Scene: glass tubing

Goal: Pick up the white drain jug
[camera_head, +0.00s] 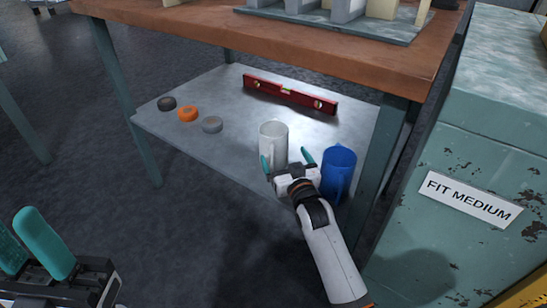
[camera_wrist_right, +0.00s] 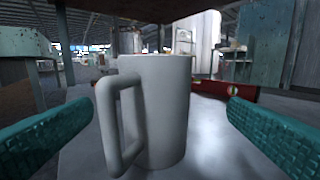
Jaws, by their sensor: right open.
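The white jug (camera_head: 273,141) stands upright on the lower metal shelf near its front edge. My right gripper (camera_head: 287,163) is open in front of the jug, with its teal fingers apart. In the right wrist view the white jug (camera_wrist_right: 165,110) stands between the two open fingers, with its handle toward the left. Gaps show between the jug and both fingers, so nothing is gripped.
A blue jug (camera_head: 338,172) stands close to the right of my right gripper. A red spirit level (camera_head: 290,93) lies farther back on the shelf (camera_head: 240,145). Tape rolls, one orange (camera_head: 187,114), lie at left. The wooden tabletop (camera_head: 270,45) overhangs; a table leg and green cabinet (camera_head: 480,150) stand right.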

